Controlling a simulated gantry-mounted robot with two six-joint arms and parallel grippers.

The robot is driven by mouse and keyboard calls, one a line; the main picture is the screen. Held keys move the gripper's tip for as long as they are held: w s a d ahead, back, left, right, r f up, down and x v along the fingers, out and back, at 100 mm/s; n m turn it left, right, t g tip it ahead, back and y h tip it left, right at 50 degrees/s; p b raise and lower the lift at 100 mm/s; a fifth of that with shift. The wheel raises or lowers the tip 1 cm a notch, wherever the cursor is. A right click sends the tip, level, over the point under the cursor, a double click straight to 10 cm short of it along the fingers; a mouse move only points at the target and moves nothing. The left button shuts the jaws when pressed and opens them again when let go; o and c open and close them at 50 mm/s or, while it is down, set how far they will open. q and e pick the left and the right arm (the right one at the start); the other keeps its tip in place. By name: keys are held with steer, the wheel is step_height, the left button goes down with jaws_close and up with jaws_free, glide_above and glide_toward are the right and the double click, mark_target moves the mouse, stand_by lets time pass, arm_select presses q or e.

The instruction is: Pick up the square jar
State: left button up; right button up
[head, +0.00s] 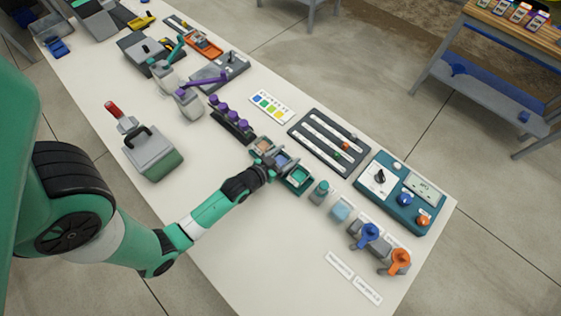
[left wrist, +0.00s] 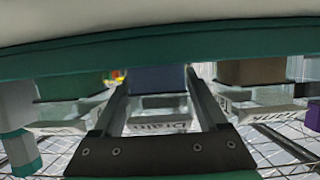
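A pale blue, squarish jar (head: 340,208) stands upright on the white table, next to a small teal-capped round bottle (head: 319,192). It is the thing that looks most like the square jar. My left gripper (head: 268,160) is away from it, low over a row of three small square bins. In the left wrist view its two fingers (left wrist: 157,90) are apart, with the blue-filled bin (left wrist: 158,78) seen between them. I see no object clearly held. The fingertips are hard to make out in the head view. My right gripper is not in view.
The green-filled bin (head: 298,178) is beside my left gripper, the brown one (head: 262,145) on its other side. A grey slotted panel (head: 330,142), a teal control box (head: 402,190), blue (head: 368,236) and orange (head: 398,262) valves stand nearby. The table's front-left is clear.

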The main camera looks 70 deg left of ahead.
mark_target(287, 152)
arm_select(q)
steer(key=c, duration=1.1)
steer(key=shift+r, duration=0.15)
steer(key=shift+r, duration=0.3)
step_height(287, 152, up, 2)
steer(key=shift+r+p, duration=0.2)
steer(key=shift+p, duration=0.65)
steer(key=shift+s+d+r+p, duration=0.7)
steer(key=shift+s+d+r, duration=0.5)
steer(key=shift+d+r, duration=0.65)
steer(key=shift+s+d+r+p, duration=0.75)
steer(key=shift+s+d+r, duration=0.55)
steer(key=shift+d, duration=0.85)
steer(key=shift+s+d+r+p, duration=0.7)
steer(key=shift+s+d+r, duration=0.4)
steer(key=shift+d+r, duration=0.8)
